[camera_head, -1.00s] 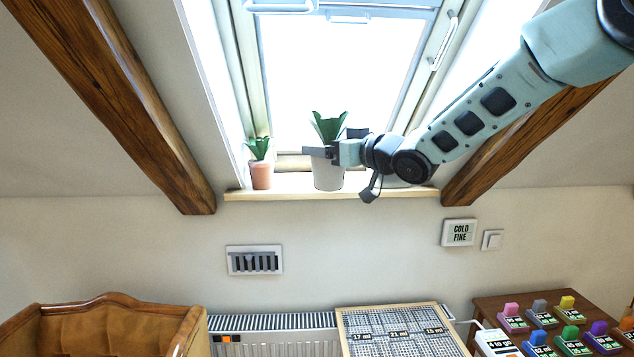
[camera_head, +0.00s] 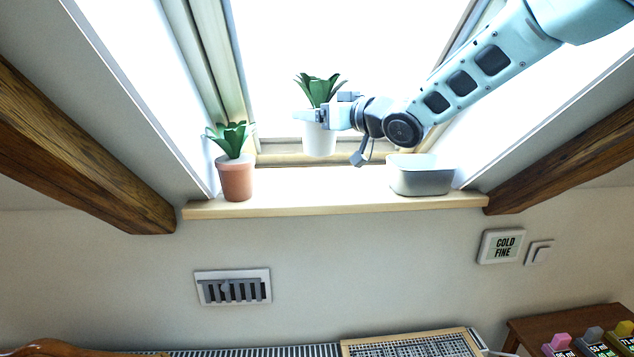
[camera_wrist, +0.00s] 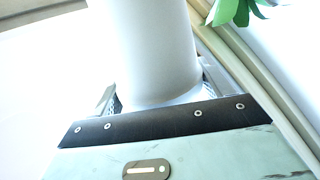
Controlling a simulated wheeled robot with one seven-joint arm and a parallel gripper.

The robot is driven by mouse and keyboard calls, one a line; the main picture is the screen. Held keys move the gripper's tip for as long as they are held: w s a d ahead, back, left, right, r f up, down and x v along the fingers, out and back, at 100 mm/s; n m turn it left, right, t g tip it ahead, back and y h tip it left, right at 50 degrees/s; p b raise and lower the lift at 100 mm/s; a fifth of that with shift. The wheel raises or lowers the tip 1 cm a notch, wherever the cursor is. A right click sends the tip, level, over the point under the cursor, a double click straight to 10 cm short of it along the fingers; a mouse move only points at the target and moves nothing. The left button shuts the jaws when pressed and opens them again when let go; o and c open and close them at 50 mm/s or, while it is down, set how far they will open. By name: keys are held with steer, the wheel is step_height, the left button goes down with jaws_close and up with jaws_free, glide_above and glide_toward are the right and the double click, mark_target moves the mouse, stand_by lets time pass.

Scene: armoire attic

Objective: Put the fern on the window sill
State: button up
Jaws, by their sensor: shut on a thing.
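My gripper (camera_head: 318,117) is shut on a white pot (camera_head: 319,140) that holds a green leafy plant (camera_head: 320,90), which I take to be the fern. The pot is upright in front of the window, and its base shows above the wooden window sill (camera_head: 330,204) with a gap below it. In the wrist view the white pot (camera_wrist: 155,50) fills the space between the jaws (camera_wrist: 158,95). Green leaves (camera_wrist: 235,10) show at the top right there; I cannot tell which plant they belong to.
A terracotta pot (camera_head: 236,180) with a green plant stands at the sill's left end. A grey tub (camera_head: 420,177) stands at its right. The sill between them is clear. Sloping wooden beams (camera_head: 80,150) flank the window. A vent (camera_head: 233,287) is below.

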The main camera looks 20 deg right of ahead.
mark_target(319, 156)
steer(key=shift+f+p, duration=1.5)
steer(key=shift+f, duration=3.3)
steer(key=o, duration=1.4)
steer(key=shift+f, duration=0.15)
steer(key=b+v, duration=0.4)
steer(key=v, duration=0.8)
steer(key=shift+b, duration=0.3)
